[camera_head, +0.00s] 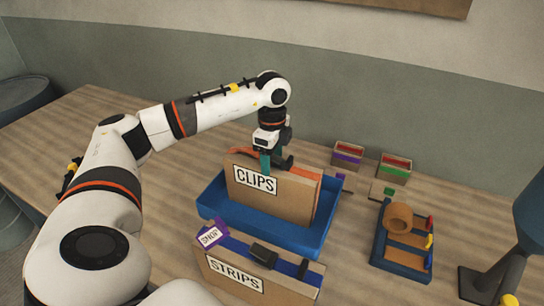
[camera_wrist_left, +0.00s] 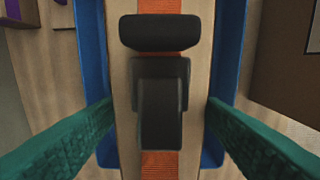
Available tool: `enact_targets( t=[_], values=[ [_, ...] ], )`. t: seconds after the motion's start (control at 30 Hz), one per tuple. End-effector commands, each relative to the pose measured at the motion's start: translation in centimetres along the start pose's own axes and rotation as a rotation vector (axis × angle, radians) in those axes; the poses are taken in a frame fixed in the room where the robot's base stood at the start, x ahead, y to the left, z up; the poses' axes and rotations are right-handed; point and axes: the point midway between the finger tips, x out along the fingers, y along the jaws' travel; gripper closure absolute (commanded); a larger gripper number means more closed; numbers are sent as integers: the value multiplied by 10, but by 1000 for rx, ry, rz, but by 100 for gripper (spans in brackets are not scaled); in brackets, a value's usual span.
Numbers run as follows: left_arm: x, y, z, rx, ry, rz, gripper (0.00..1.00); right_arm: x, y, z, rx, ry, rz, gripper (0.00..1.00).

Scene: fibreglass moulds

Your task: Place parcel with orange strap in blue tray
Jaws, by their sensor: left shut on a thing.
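The parcel with the orange strap (camera_head: 270,196) is a brown upright box labelled CLIPS. In the head view it stands upright within the outline of the blue tray (camera_head: 320,240); I cannot tell whether its base touches the tray floor. My left gripper (camera_head: 272,160) is over the parcel's top, and its teal fingers are shut on it. In the left wrist view, the fingers lie on both sides of the parcel's top (camera_wrist_left: 125,100), with the orange strap (camera_wrist_left: 160,165) and black handle (camera_wrist_left: 160,100) between them. The blue tray's walls (camera_wrist_left: 232,40) show on either side. My right gripper is out of view.
A second parcel labelled STRIPS (camera_head: 236,275) with a blue strap stands in front of the tray, with a purple SNIPS-like tag. Two small boxes (camera_head: 347,156) (camera_head: 395,169) stand behind right. A blue rack (camera_head: 402,262) with a tape roll and a dark lamp (camera_head: 485,285) are at right.

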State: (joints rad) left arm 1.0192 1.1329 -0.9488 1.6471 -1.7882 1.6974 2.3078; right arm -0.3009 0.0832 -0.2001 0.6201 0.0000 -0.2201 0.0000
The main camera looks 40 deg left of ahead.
Motion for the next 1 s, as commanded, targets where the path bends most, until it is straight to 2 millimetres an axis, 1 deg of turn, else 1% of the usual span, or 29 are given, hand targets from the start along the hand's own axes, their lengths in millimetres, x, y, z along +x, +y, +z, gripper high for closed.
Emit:
enact_targets(
  t=[0.03,0.1,0.17,0.4,0.5,0.57,0.67,0.9,1.0],
  values=[
    [2,0,0,0,0,0,35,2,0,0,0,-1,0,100],
    [1,0,0,0,0,0,24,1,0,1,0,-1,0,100],
    [1,0,0,0,0,-1,15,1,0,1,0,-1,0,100],
    [1,0,0,1,0,-1,15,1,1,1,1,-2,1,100],
    [-4,0,0,1,0,0,15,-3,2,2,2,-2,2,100],
    [-7,0,0,1,-1,1,15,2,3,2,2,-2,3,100],
    [-22,1,1,2,-3,3,15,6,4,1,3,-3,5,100],
    [-76,1,1,2,-3,5,15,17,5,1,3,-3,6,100],
    [-95,1,1,2,-3,4,15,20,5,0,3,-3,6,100]
  ],
)
